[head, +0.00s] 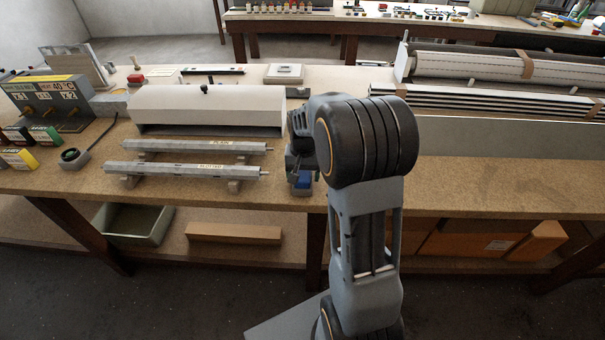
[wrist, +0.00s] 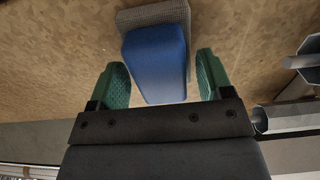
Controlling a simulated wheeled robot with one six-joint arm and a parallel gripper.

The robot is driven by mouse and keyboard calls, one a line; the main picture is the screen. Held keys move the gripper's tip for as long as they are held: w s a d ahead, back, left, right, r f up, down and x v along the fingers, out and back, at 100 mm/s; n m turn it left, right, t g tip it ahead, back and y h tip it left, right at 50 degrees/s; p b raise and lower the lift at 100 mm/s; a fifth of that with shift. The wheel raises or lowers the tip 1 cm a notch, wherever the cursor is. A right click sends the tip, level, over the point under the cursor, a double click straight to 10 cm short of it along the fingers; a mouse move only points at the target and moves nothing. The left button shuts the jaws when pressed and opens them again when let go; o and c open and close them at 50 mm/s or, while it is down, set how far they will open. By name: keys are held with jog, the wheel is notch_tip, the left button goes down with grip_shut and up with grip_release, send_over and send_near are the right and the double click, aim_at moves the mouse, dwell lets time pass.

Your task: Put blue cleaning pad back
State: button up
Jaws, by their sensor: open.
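The blue cleaning pad (wrist: 156,62) shows in the wrist view, with a grey part (wrist: 153,14) at its far end, on or just above the brown bench top. My gripper (wrist: 162,78) is open, with one green finger on each side of the pad and a visible gap on both sides. In the head view the blue pad (head: 303,180) shows small near the bench's front edge, under my gripper (head: 300,172). My arm hides much of that spot. I cannot tell whether the pad rests in a holder.
Two metal tubes (head: 187,170) lie on wooden supports left of my gripper; a tube end also shows close at right in the wrist view (wrist: 285,117). A white curved cover (head: 208,108) stands behind them. Long profiles (head: 490,100) lie at right. Bench top (head: 500,185) at front right is clear.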

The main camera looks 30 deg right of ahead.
aim_at(303, 172)
notch_tip(303, 172, up, 11)
jog(key=s+a+f+n+t, duration=0.1)
jog(key=s+a+n, duration=0.2)
jog(key=s+a, duration=0.2)
jog(key=s+a+n+t, duration=0.2)
jog(key=s+a, duration=0.3)
jog(key=s, duration=0.6)
jog(key=shift+s+f+n+t+p, duration=0.3)
jog(key=shift+f+n, duration=0.1)
jog(key=shift+n, duration=0.1)
jog(key=shift+a, duration=0.1)
jog(key=shift+r+p, duration=0.8)
jog(key=shift+r, duration=0.2)
